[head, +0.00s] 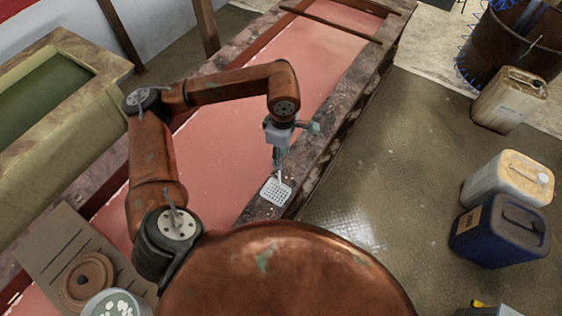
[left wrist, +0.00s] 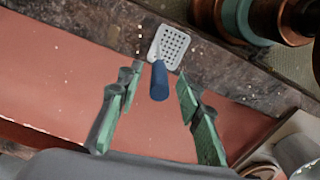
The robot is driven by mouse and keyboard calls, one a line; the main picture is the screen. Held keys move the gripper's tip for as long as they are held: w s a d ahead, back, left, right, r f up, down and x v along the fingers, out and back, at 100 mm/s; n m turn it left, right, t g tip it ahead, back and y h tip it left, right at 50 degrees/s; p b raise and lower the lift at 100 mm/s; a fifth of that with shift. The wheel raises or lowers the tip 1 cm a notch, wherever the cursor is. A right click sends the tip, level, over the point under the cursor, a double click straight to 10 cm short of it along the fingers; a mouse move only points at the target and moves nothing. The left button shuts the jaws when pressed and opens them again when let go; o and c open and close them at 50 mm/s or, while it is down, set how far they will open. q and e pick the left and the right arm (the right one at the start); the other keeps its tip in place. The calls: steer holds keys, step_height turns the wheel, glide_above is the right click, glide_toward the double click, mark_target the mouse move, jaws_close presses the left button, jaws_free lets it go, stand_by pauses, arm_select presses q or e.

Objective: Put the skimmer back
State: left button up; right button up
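The skimmer has a pale, square perforated head (head: 276,192) and a blue handle. In the head view its head shows over the dark, worn rim (head: 312,178) of the long vat of pink liquid. In the left wrist view the skimmer's blue handle (left wrist: 159,82) points toward my camera. My left gripper (head: 279,160) is above the handle end of the skimmer. In the left wrist view its two green-padded fingers (left wrist: 156,92) are spread apart, with the handle between them and gaps on both sides. My right gripper is not in view. I cannot make out a rack.
A second tank (head: 40,95) of green liquid is at left.

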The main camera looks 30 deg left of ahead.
arm_select(q)
step_height(320, 180, up, 8)
steer(key=shift+f+b, duration=0.1)
steer(key=shift+b, duration=0.55)
